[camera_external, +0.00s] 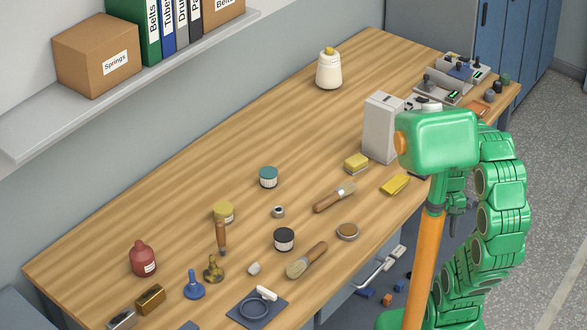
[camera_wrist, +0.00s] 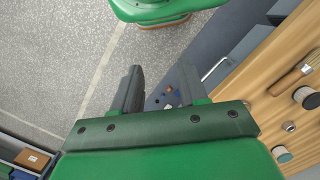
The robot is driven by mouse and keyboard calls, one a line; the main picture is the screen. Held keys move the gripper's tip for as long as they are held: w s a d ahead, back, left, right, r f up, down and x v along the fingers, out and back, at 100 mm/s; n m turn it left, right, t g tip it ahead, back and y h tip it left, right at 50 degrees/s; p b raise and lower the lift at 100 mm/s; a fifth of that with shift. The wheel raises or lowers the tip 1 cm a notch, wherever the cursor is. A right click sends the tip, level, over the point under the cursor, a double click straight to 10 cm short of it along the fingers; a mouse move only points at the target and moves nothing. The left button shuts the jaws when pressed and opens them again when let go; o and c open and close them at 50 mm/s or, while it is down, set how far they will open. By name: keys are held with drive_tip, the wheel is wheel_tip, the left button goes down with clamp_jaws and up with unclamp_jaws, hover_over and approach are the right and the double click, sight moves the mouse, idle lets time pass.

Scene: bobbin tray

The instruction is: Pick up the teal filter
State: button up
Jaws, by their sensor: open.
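The teal filter (camera_external: 268,177) is a short upright cylinder with a teal top and a pale label. It stands on the wooden bench, left of the middle of the outside view. It also shows at the lower right of the wrist view (camera_wrist: 282,154). My gripper (camera_wrist: 162,90) is open, with nothing between its two dark fingers. It points down over the floor beside the bench's front edge, well away from the filter. In the outside view my green arm stands at the right and largely hides the gripper.
A grey box (camera_external: 381,128) stands near my arm. Bare wood lies behind the filter, below the wall shelf (camera_external: 130,85).

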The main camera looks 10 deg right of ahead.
drive_tip(key=shift+o, duration=0.3)
drive_tip(key=o, duration=0.9)
drive_tip(key=shift+o, duration=0.2)
